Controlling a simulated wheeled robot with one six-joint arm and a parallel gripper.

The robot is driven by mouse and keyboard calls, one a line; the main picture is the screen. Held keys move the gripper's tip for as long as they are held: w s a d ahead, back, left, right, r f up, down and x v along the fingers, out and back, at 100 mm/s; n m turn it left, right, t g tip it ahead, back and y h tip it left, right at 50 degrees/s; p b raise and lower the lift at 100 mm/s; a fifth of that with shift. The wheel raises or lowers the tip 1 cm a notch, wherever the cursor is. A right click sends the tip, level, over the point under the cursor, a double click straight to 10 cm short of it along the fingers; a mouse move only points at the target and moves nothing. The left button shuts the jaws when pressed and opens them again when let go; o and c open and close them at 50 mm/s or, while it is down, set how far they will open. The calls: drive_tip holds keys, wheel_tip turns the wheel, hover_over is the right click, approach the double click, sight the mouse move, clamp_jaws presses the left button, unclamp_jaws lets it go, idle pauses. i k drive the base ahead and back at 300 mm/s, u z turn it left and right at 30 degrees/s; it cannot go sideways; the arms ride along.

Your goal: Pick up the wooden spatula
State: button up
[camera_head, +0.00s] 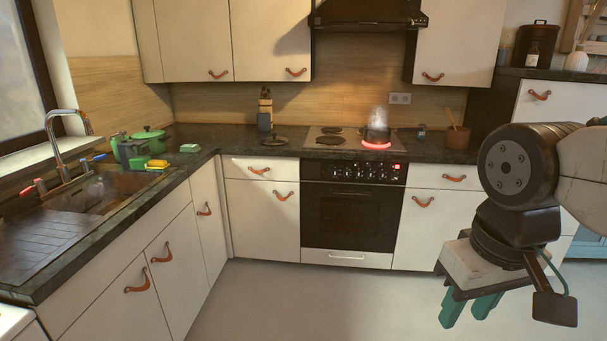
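A thin wooden handle (451,117) sticks up, tilted, from a brown pot (458,137) on the counter right of the stove. It may be the wooden spatula; its lower part is hidden in the pot, so I cannot tell for sure. My gripper (470,309) hangs at the lower right, in front of the right-hand cabinets. Its two teal fingers point down and appear apart, with nothing seen between them. It is lower in the picture than the pot and well apart from it.
A steaming pan (376,134) sits on a glowing red burner of the stove (326,142). A dark holder with utensils (265,117) stands left of the stove. The sink (98,192) and green pots (148,140) are at left. The floor (300,300) ahead is clear.

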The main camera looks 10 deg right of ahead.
sight(451, 120)
drive_tip(key=z, duration=0.4)
drive_tip(key=i, duration=1.9)
drive_tip(key=z, duration=0.7)
drive_tip(key=i, duration=2)
drive_tip(key=z, duration=0.2)
